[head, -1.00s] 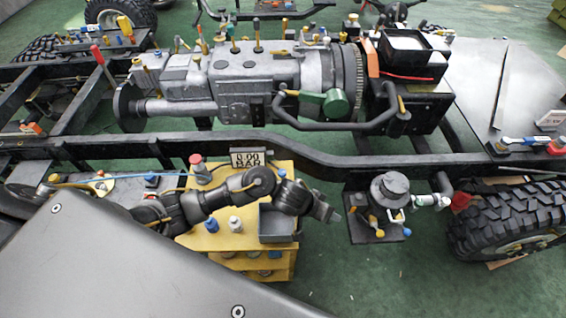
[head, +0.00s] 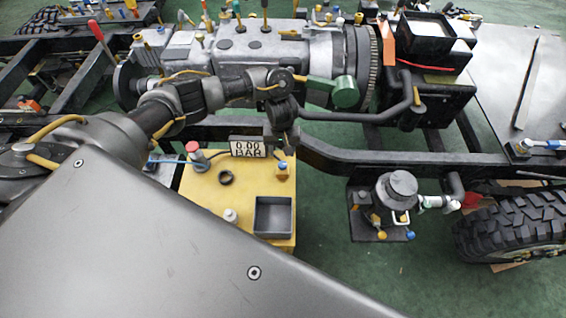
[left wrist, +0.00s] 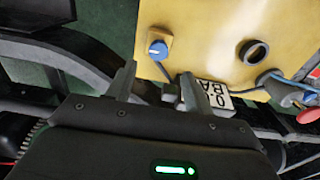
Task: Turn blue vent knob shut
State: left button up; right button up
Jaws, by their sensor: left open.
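The blue vent knob (left wrist: 157,50) is a small round blue cap with a pale pointer mark. It sits on an orange-yellow block on the yellow cart top (left wrist: 195,30). My left gripper (head: 281,146) is above the back edge of the cart by the chassis rail. In the left wrist view its two fingers (left wrist: 156,84) are apart and empty, with the knob beyond them. My right gripper is not in view.
A grey tray (head: 273,231), a dark ring (head: 226,178), a white-capped bottle (head: 231,215) and a red-capped fitting (head: 192,150) are on the cart. The black chassis rail (head: 370,163) runs behind it. A pump-like unit (head: 393,190) stands to the right.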

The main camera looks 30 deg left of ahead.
aim_at(282, 164)
pick_arm(q)
notch_tip(282, 164, down, 8)
jog(key=shift+d+r+b, duration=0.1)
jog(key=shift+r+b, duration=0.05)
jog(key=shift+b, duration=0.35)
jog(key=shift+w, duration=0.1)
jog(key=shift+r, duration=0.1)
jog(key=c, duration=1)
